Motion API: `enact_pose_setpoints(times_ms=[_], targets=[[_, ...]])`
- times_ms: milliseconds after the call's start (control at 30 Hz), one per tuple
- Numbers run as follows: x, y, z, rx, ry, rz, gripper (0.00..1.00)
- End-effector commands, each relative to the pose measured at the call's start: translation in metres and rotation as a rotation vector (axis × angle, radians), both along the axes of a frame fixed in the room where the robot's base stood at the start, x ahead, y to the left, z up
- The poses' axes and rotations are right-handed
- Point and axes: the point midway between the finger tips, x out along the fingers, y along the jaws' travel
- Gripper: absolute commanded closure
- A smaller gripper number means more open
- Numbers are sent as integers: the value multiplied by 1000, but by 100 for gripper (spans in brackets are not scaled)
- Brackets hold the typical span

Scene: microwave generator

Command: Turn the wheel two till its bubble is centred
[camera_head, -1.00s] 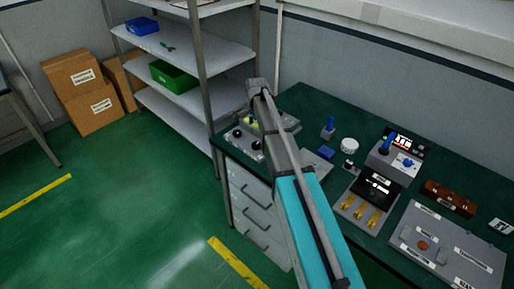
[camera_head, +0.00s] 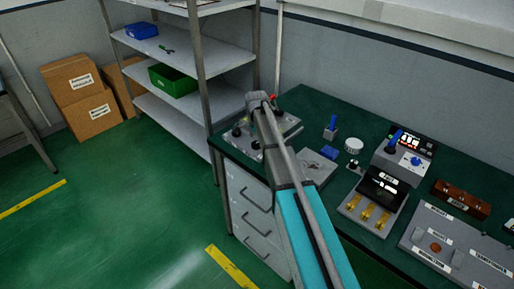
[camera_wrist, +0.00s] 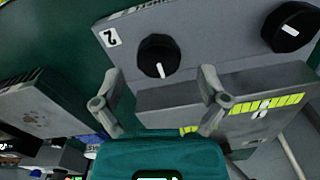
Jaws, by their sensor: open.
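In the wrist view, wheel two is a black round knob (camera_wrist: 158,56) with a white pointer mark, beside a label "2" (camera_wrist: 111,37) on a grey panel. My gripper (camera_wrist: 160,78) is open, its fingers apart on either side of the knob's near edge. I cannot tell whether they touch it. A yellow-green vial (camera_wrist: 285,102) with pale bubble marks lies on a raised grey block at right. Another yellow strip (camera_wrist: 188,130) is mostly hidden by my gripper. In the head view, my gripper (camera_head: 259,99) is over the grey device (camera_head: 286,124) at the bench's left end.
A second black knob (camera_wrist: 290,26) stands at the right of the panel. In the head view, a small blue-topped block (camera_head: 330,128), a white round piece (camera_head: 353,145) and several instruments stand farther right on the green bench (camera_head: 312,103). A metal shelf rack (camera_head: 204,60) stands behind at left.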

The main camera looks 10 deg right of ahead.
Motion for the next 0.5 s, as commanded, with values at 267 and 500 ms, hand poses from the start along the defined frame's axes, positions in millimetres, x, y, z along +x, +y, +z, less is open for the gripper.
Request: enact_pose_setpoints(times_ms=[267,500], targets=[[0,0,-18,0,0,0,7],[0,0,-21,0,0,0,7]])
